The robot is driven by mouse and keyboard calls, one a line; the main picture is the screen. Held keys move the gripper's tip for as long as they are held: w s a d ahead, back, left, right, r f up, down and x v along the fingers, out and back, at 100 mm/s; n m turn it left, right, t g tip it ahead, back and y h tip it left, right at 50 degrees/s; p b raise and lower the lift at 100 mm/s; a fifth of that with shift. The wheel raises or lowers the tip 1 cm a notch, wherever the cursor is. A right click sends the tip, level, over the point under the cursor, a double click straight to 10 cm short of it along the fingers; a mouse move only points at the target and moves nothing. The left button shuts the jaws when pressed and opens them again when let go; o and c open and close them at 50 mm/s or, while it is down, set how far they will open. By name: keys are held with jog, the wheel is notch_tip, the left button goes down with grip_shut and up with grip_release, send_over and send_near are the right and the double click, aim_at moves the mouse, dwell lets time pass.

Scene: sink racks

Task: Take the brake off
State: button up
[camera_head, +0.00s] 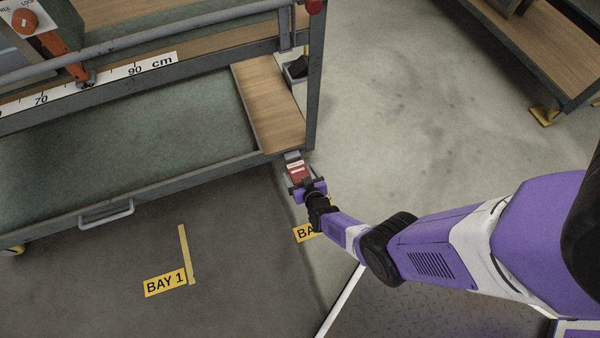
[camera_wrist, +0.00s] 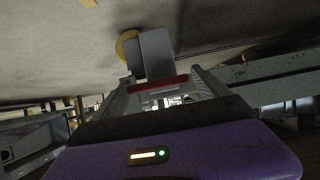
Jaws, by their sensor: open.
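The brake looks like a red pedal (camera_head: 297,170) with a white label, low at the near right corner of the grey cart (camera_head: 200,168). In the wrist view the red pedal (camera_wrist: 158,85) shows as a red bar between my fingers. A grey block (camera_wrist: 155,53) and a yellow wheel (camera_wrist: 127,47) are just beyond it. My gripper (camera_head: 300,177) is open, with its fingers around or just in front of the pedal. I cannot tell whether they touch it. The pedal's lower part is hidden by my gripper.
The cart has a green mat (camera_head: 140,140), a wood strip (camera_head: 268,102) and a centimetre scale (camera_head: 100,84). A "BAY 1" label (camera_head: 165,283) is on the floor; another label (camera_head: 306,233) is partly behind my arm. A second bench (camera_head: 540,60) stands at upper right, with clear floor between.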

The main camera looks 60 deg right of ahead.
jog(key=p+v, duration=0.5)
jog(key=v, duration=0.2)
jog(key=shift+s+a+r+p, duration=0.15)
jog(key=shift+s+a+p, duration=0.1)
jog(key=shift+s+p, duration=0.1)
jog(key=shift+w, duration=0.1)
jog(key=shift+t+y, duration=0.3)
jog(key=shift+t, duration=0.4)
jog(key=w+r, duration=0.4)
jog(key=w, duration=0.1)
jog(key=shift+w+a+r, duration=0.15)
jog(key=shift+r, duration=0.05)
jog(key=s+a+r+n+t+y, duration=0.15)
jog(key=s+a+r, duration=0.5)
jog(key=r, duration=0.75)
jog(key=s+a+r+n+t+y, duration=0.1)
jog(key=s+a+r+n+y, duration=0.25)
jog(key=s+r, duration=0.85)
jog(key=s+a+r+n+t+y, duration=0.15)
jog(key=s+a+r, duration=0.45)
jog(key=r, duration=1.1)
notch_tip(320, 180, up, 21)
jog(key=p, duration=2.1)
jog(key=shift+w+g+p, duration=0.2)
jog(key=shift+g+p, duration=0.15)
jog(key=shift+g, duration=0.05)
